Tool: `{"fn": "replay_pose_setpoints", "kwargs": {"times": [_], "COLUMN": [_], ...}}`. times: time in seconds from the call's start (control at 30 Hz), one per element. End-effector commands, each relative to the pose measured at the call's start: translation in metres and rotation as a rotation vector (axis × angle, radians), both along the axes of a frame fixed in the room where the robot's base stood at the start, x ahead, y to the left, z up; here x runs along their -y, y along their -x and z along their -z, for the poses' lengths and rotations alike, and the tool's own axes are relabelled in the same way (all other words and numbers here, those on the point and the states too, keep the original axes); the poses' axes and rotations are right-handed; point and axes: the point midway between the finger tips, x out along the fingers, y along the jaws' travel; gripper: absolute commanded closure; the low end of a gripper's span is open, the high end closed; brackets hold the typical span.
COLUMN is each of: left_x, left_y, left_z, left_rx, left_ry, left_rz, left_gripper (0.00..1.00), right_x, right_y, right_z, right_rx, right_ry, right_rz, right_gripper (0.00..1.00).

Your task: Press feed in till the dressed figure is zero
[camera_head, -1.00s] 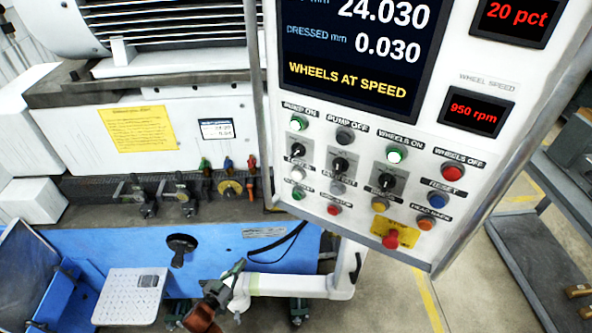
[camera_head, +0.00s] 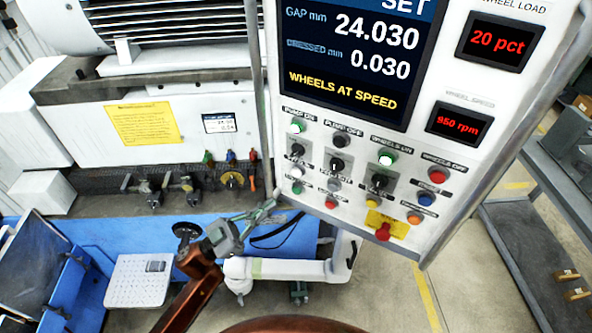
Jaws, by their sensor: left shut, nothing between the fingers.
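The control panel (camera_head: 345,150) fills the upper middle and right of the head view. Its screen (camera_head: 352,62) reads gap 24.030 mm, dressed 0.030 mm and "WHEELS AT SPEED". Below it are rows of buttons and switches; a white button (camera_head: 297,172) and a green button (camera_head: 298,188) sit at its lower left. The small labels there are too blurred to show which is feed in. My left gripper (camera_head: 268,206) is shut and empty, just left of and below the panel's lower left corner, apart from the buttons. My right gripper is out of view.
A red stop button (camera_head: 383,232) on a yellow plate is at the panel's lower edge. A white support arm (camera_head: 290,269) runs below the panel. Valves (camera_head: 152,200) line the machine at left. A grey cart (camera_head: 530,240) stands at right.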

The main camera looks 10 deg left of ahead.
Motion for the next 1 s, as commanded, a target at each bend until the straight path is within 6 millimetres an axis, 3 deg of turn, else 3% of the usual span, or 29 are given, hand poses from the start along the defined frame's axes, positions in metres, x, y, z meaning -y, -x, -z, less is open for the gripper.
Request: {"fn": "replay_pose_setpoints", "kwargs": {"times": [0.47, 1.0], "left_x": [0.003, 0.022], "left_y": [0.001, -0.061], "left_z": [-0.004, -0.003], "left_rx": [0.008, 0.006], "left_ry": [0.000, 0.000], "left_rz": [0.009, 0.010], "left_gripper": [1.00, 1.00], "right_x": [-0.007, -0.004], "right_y": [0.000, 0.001], "right_z": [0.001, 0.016], "right_rx": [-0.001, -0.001], "right_ry": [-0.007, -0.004], "right_rz": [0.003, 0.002], "right_gripper": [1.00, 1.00]}}
